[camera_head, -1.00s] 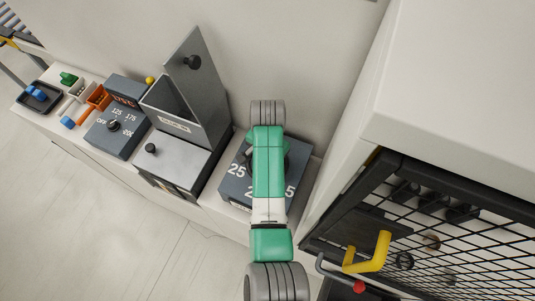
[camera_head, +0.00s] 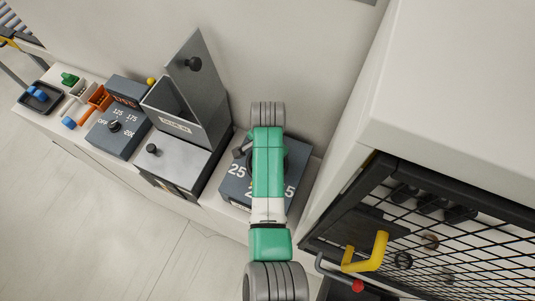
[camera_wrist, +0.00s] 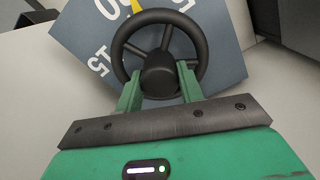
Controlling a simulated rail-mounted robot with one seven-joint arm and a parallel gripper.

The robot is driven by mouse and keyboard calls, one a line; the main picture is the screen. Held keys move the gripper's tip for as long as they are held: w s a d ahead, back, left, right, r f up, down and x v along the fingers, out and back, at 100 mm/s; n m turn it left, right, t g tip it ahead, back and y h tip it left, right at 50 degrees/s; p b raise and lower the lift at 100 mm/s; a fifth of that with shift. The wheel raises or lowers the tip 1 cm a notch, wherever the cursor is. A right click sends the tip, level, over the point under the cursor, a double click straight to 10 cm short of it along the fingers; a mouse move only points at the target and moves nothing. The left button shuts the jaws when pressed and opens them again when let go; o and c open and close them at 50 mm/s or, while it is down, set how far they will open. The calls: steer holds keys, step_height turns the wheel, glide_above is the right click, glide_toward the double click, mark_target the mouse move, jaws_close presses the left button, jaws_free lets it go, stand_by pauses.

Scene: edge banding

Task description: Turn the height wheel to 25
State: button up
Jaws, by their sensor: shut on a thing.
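The black spoked height wheel (camera_wrist: 159,72) sits on a blue-grey box (camera_wrist: 222,40). My gripper (camera_wrist: 158,84) has its two green fingers shut on the wheel, one on each side of its hub, over the lower rim. The box (camera_head: 229,190) also shows in the head view, with "25" at its left and a "5" at its right; my arm covers its middle and most of the wheel. In the wrist view, a "15" shows at lower left. A yellow mark (camera_wrist: 138,6) shows just above the rim, beside digits cut off by the frame.
A grey machine with a raised panel (camera_head: 200,85) stands left of the box. Further left are a dial box (camera_head: 118,122) and a black tray (camera_head: 40,97). A mesh-fronted cabinet with a yellow handle (camera_head: 372,252) stands close on the right. The wall is close behind.

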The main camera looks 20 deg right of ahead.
steer(key=m+p, duration=0.1)
steer(key=m, duration=0.3)
steer(key=shift+r+m, duration=0.15)
steer(key=shift+m, duration=2.35)
steer(key=o, duration=1)
step_height(320, 180, up, 8)
steer(key=shift+f, duration=0.15)
